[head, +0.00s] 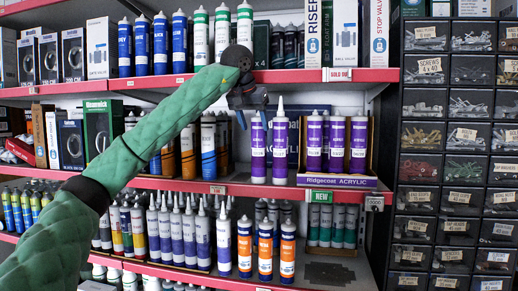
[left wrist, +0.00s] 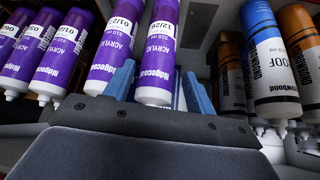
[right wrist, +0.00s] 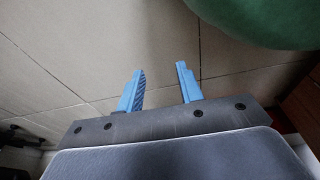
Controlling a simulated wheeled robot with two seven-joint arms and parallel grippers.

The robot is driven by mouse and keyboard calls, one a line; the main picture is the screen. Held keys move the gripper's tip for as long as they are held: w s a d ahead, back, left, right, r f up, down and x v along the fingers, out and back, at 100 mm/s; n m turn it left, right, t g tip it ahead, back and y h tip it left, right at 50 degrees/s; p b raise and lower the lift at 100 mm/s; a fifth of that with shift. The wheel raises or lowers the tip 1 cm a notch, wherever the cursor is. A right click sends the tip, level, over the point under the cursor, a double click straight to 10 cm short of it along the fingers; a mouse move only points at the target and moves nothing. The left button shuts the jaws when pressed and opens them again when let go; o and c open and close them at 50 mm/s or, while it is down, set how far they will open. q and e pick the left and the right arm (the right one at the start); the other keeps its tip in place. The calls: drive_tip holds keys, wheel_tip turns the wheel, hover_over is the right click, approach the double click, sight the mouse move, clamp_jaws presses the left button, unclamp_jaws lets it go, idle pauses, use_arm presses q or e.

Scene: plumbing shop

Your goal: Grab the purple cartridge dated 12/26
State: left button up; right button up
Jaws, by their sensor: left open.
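Two loose purple cartridges stand upright on the middle shelf, a left one (head: 258,150) and a right one (head: 280,150). My left gripper (head: 253,108) is open at their nozzle end, nearest the left one. In the left wrist view, which is upside down, the left cartridge (left wrist: 156,55) is between the spread blue fingers (left wrist: 159,75); its label date starts 12/2, last digit unclear. The right cartridge (left wrist: 112,50) is just outside one finger, with a date starting 01/2. My right gripper (right wrist: 159,70) is open and empty over floor tiles.
A display box (head: 337,181) holds several more purple cartridges to the right. Grey and orange cartridges (head: 208,145) stand to the left. The red-edged upper shelf (head: 300,76) is close above my left gripper. A drawer cabinet (head: 455,150) stands at the right.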

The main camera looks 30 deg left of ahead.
sight(256, 129)
use_arm(q)
drive_tip(key=p+x, duration=0.2)
drive_tip(key=x, duration=0.1)
drive_tip(key=shift+w+f, duration=0.45)
drive_tip(key=shift+f, duration=0.25)
use_arm(e)
drive_tip(key=s+d+f, duration=0.1)
drive_tip(key=s, duration=0.5)
drive_tip(key=shift+s+d+f, duration=0.2)
drive_tip(key=shift+s+f, duration=0.15)
use_arm(q)
clamp_jaws()
use_arm(e)
drive_tip(key=shift+s, duration=0.1)
